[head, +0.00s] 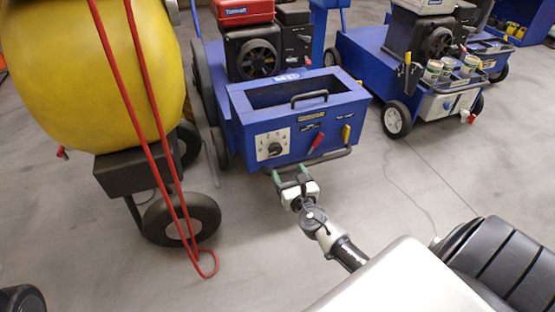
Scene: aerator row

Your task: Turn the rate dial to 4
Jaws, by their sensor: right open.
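The rate dial (274,149) is a dark round knob on a pale numbered plate (262,141). The plate is on the front of a blue aerator (308,135). Small marks surround the knob, but its exact setting is too small to read. My right gripper (289,176) is in front of and just below the dial panel, near the aerator's lower front bar. Its green-tipped fingers are apart and empty, not touching the dial. My left gripper is not in view.
A red lever (316,142) and a yellow lever (346,133) sit right of the dial. A dark bar (335,155) runs along the lower front. A yellow tank machine (92,70) with a red hose (166,160) stands left. Another blue machine (372,62) stands right. Floor between is clear.

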